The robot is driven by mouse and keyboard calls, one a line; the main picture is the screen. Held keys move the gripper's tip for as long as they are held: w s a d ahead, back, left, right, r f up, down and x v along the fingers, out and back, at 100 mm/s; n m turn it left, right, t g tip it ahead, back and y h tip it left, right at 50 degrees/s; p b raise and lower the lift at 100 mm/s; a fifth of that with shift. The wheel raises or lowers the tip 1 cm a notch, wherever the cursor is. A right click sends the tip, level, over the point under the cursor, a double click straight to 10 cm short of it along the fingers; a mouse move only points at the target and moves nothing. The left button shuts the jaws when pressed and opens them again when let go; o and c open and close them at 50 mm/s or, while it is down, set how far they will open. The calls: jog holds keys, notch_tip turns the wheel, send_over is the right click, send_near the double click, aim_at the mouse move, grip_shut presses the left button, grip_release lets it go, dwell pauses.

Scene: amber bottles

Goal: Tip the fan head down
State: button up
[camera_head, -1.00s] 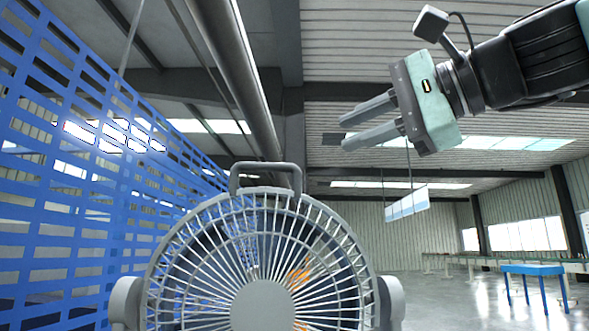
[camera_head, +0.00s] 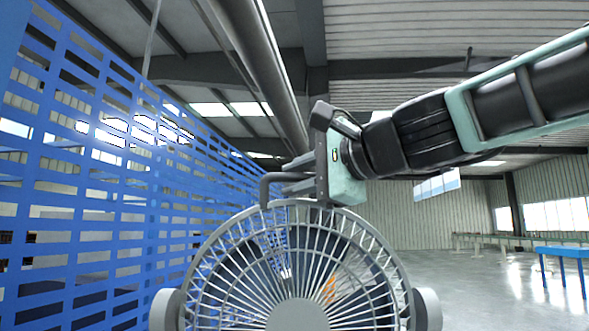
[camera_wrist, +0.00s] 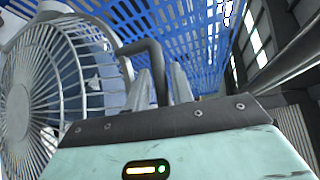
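The grey round fan head (camera_head: 297,285) stands at the bottom centre of the head view, its wire guard facing me and upright. It fills the left of the wrist view (camera_wrist: 45,90). A dark grey carry handle (camera_head: 266,188) rises from its top; it also shows in the wrist view (camera_wrist: 150,55). My gripper (camera_head: 297,174) is at the handle, coming from the right with its fingers pointing left. In the wrist view, part of the handle shows between my two fingers (camera_wrist: 160,88), which are apart. Whether they touch it is unclear.
A blue slotted panel (camera_head: 110,190) rises along the left, close to the fan. A blue table (camera_head: 562,252) stands far off at the right. The floor (camera_head: 480,290) to the right of the fan is clear.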

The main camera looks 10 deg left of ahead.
aim_at(295, 229)
jog(key=shift+w+a+f, duration=0.1)
jog(key=shift+w+a, duration=0.1)
jog(key=shift+a, duration=0.15)
grip_shut()
jog(key=shift+s+d+f+b, duration=0.1)
jog(key=shift+s+f+b, duration=0.2)
jog(key=shift+b, duration=0.75)
jog(key=s+b, duration=0.1)
jog(key=b, duration=0.1)
jog(key=s+n+b, duration=0.1)
jog(key=b, duration=0.2)
jog(key=s+t+y+b, duration=0.1)
jog(key=b, duration=0.1)
jog(key=shift+s+d+f+n+b, duration=0.15)
jog(key=shift+d+f+n+b, duration=0.15)
jog(key=shift+d+f+b, duration=0.1)
jog(key=s+b, duration=0.1)
jog(key=b, duration=0.2)
jog(key=s+n+y+b, duration=0.1)
jog(key=s+b, duration=0.1)
jog(key=b, duration=0.2)
jog(key=s+d+f+n+y+b, duration=0.1)
jog(key=b, duration=0.2)
jog(key=shift+s+f+t+b, duration=0.1)
jog(key=shift+s+t+b, duration=0.2)
jog(key=shift+t, duration=0.1)
